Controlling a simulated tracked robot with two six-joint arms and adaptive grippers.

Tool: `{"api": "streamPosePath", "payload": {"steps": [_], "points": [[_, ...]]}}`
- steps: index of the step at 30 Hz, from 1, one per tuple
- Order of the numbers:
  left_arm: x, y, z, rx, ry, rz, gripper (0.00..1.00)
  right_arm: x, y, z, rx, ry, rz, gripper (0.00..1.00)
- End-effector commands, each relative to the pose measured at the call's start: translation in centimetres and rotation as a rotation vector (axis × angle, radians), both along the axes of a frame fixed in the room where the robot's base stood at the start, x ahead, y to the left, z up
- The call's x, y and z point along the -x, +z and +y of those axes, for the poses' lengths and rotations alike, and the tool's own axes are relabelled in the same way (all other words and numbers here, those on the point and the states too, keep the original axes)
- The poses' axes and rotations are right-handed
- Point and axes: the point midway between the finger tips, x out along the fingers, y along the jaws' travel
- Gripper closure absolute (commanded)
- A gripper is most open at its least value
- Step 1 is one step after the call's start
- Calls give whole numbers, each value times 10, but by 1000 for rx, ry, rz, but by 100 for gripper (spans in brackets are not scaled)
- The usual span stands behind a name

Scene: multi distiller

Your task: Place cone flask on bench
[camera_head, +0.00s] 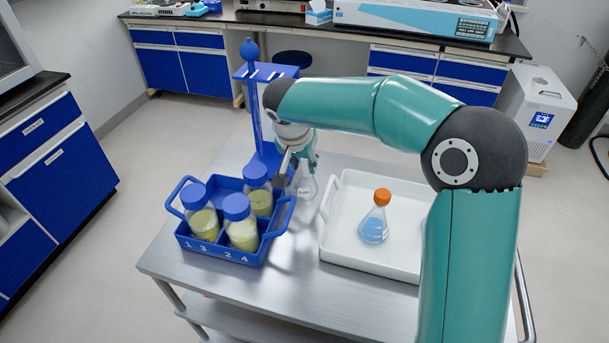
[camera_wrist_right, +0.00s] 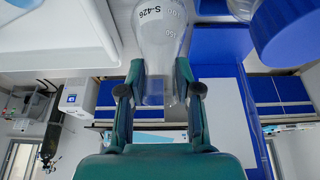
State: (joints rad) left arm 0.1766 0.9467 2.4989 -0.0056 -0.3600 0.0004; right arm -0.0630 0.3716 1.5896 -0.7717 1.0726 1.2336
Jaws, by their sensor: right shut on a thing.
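The clear cone flask (camera_head: 306,188) is at the middle of the metal bench top (camera_head: 300,280), between the blue crate and the white tray. In the wrist view the flask (camera_wrist_right: 163,38) shows clear glass marked S-426. My right gripper (camera_head: 297,160) is shut on the flask's neck, with one finger on each side in the wrist view (camera_wrist_right: 160,82). The flask looks upright in the head view, and whether its base touches the bench is unclear. My left gripper is not in view.
A blue crate (camera_head: 222,252) with several blue-capped bottles stands at the left. A blue stand (camera_head: 257,120) rises behind the flask. A white tray (camera_head: 345,255) at the right holds an orange-capped flask of blue liquid (camera_head: 374,226). The bench front is clear.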

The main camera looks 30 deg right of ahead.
Motion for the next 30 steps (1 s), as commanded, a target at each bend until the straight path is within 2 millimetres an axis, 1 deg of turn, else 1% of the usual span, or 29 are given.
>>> {"api": "streamPosePath", "payload": {"steps": [6, 9, 16, 17, 21, 22, 30], "points": [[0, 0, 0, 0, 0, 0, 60, 0, -28, 0, 0, 2, 4, 100], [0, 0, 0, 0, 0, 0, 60, 0, -39, 0, 1, 2, 2, 100], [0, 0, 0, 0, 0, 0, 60, 0, -42, 0, 0, 2, 0, 100], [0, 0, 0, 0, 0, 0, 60, 0, -42, 0, 0, 2, 1, 65], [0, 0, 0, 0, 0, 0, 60, 0, -42, 0, 0, 2, 1, 42], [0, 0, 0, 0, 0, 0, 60, 0, -42, 0, 0, 2, 1, 39], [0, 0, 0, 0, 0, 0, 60, 0, -41, 0, 0, 2, 1, 39]]}}
